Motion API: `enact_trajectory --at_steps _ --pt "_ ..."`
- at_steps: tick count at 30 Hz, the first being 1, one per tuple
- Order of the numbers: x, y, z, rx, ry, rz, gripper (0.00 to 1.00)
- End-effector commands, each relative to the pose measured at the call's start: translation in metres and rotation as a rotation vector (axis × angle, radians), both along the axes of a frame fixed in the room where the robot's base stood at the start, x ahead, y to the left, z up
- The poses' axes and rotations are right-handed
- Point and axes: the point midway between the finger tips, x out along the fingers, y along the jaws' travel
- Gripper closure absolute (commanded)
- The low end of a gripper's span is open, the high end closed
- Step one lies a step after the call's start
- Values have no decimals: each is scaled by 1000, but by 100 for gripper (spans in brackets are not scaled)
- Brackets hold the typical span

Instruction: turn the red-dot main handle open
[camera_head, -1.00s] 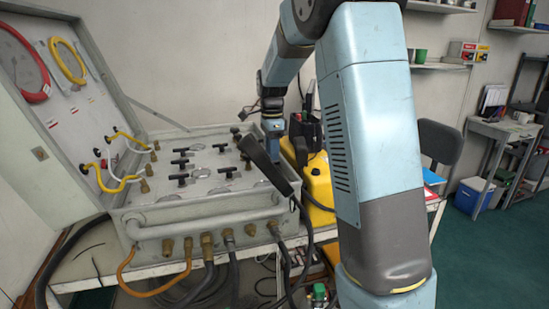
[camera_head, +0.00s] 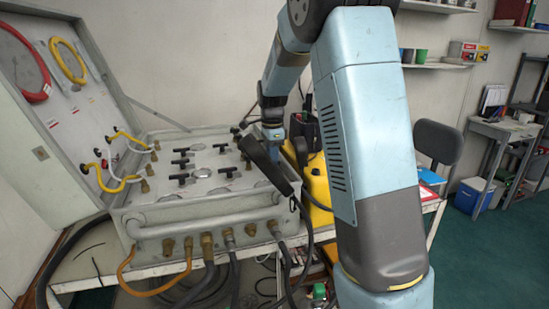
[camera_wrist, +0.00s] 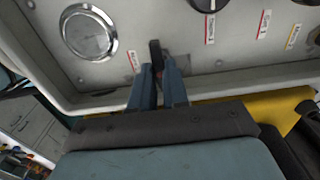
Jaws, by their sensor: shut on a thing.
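The diver air panel (camera_head: 135,202) is an open grey case with several black handles on its face. In the wrist view my gripper (camera_wrist: 158,92) is shut on a dark handle (camera_wrist: 155,50) near the panel's edge, one blue finger on each side. A small red mark shows between the fingers, by the handle. The handle's lower part and pivot are mostly hidden by the fingers, so its exact angle is hard to tell. In the head view my gripper (camera_head: 272,148) is low at the panel's right side, partly hidden behind a dark tilted bar.
A round gauge (camera_wrist: 89,33) lies left of the handle, and a black knob (camera_wrist: 208,4) lies above right. The dark bar (camera_head: 262,162) rises at the panel's right front corner. A yellow case (camera_head: 319,185) stands close on the right. Hoses hang in front.

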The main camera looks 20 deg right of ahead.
Motion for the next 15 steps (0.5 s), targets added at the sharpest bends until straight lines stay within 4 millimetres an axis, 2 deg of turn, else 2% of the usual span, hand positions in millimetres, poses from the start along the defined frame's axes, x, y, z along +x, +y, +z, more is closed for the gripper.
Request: enact_trajectory --at_steps 6,7,15 --pt "1 0 0 0 -2 0 100" --pt "1 -10 0 -1 -2 -2 100" --pt "1 -1 1 0 -3 37 100"
